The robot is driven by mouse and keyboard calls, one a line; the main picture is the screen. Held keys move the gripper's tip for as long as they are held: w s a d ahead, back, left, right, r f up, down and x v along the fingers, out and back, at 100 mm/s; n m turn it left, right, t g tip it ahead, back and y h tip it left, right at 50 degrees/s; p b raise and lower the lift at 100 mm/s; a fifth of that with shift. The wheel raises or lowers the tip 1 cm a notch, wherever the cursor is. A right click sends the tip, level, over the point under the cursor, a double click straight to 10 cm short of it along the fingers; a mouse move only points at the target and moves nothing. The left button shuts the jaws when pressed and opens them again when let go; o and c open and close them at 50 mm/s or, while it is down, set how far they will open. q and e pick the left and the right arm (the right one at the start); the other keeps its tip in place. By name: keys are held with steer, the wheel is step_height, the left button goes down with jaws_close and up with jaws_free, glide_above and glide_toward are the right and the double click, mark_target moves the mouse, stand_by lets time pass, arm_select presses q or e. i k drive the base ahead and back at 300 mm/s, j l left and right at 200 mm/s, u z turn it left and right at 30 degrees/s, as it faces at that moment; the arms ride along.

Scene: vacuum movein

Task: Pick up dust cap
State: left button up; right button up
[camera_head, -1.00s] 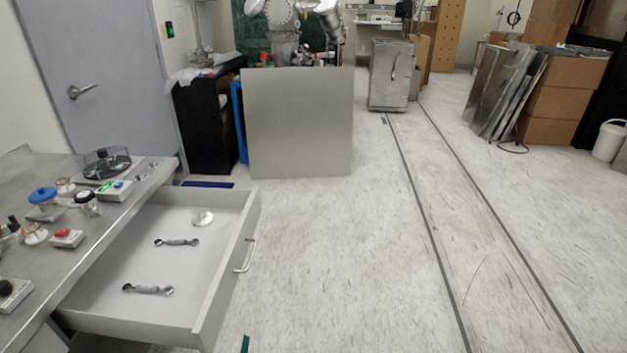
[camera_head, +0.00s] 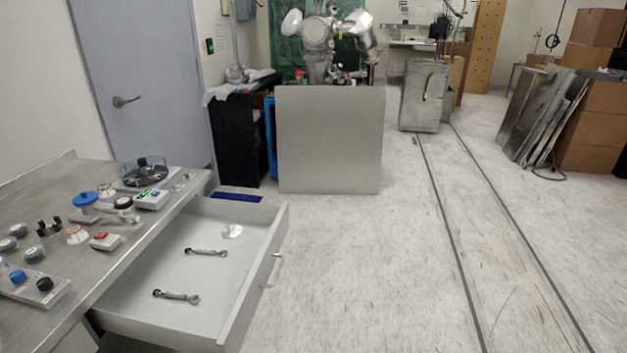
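A small pale round disc (camera_head: 232,231), which looks like the dust cap, lies near the back of the open drawer (camera_head: 150,322). Two metal wrenches lie in front of it in the drawer: one in the middle (camera_head: 206,252) and one nearer the front (camera_head: 176,296). The drawer's handle (camera_head: 272,270) is on its right face. Neither of my grippers is in view.
The metal bench (camera_head: 60,180) above the drawer holds several fittings, a blue-topped part (camera_head: 86,199) and a red-button box (camera_head: 105,241). A grey panel (camera_head: 330,140) stands behind the drawer. The floor (camera_head: 370,270) to the right is clear.

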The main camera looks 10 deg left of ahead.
mark_target(85, 198)
steer(key=u, duration=1.5)
